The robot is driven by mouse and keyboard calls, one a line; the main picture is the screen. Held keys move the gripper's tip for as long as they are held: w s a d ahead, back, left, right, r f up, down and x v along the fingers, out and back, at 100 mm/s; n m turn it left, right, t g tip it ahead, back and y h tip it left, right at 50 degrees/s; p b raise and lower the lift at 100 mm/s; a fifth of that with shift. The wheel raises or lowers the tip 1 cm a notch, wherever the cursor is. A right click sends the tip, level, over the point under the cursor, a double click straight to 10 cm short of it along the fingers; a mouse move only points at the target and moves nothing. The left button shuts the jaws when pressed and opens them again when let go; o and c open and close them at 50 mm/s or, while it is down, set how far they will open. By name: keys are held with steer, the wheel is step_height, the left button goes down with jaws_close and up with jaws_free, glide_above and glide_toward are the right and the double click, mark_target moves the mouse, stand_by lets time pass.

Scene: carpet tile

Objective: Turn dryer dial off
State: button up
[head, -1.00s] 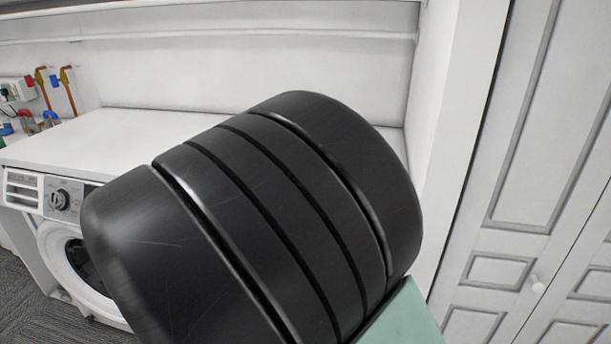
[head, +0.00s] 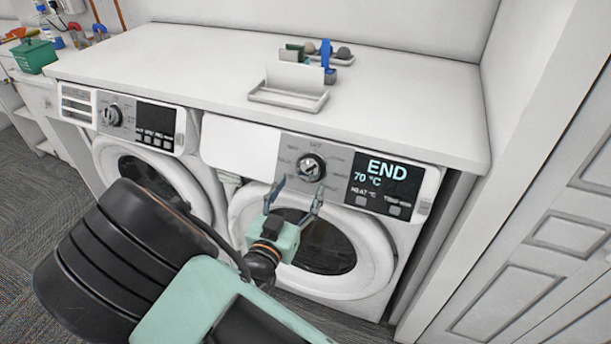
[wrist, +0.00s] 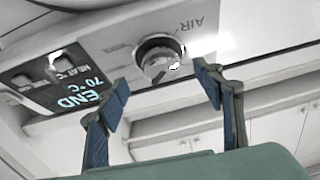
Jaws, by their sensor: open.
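The dryer (head: 258,215) is the right-hand white machine under the counter. My gripper (head: 296,190) is open in front of the panel, just below the dial in the head view. In the wrist view the picture is upside down; the dial (wrist: 158,58) lies beyond and between the open fingertips (wrist: 163,92). No contact shows. The exact distance from fingers to dial cannot be told.
A second machine (head: 160,165) with its own dial (head: 111,115) stands to the left. The white counter (head: 200,65) above holds a tray (head: 288,97) and small items. A wall and panelled doors (head: 545,240) bound the right side.

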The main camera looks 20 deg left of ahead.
mark_target(307, 175)
steer(key=w, duration=0.5)
steer(key=c, duration=1.1)
steer(key=shift+d, duration=0.1)
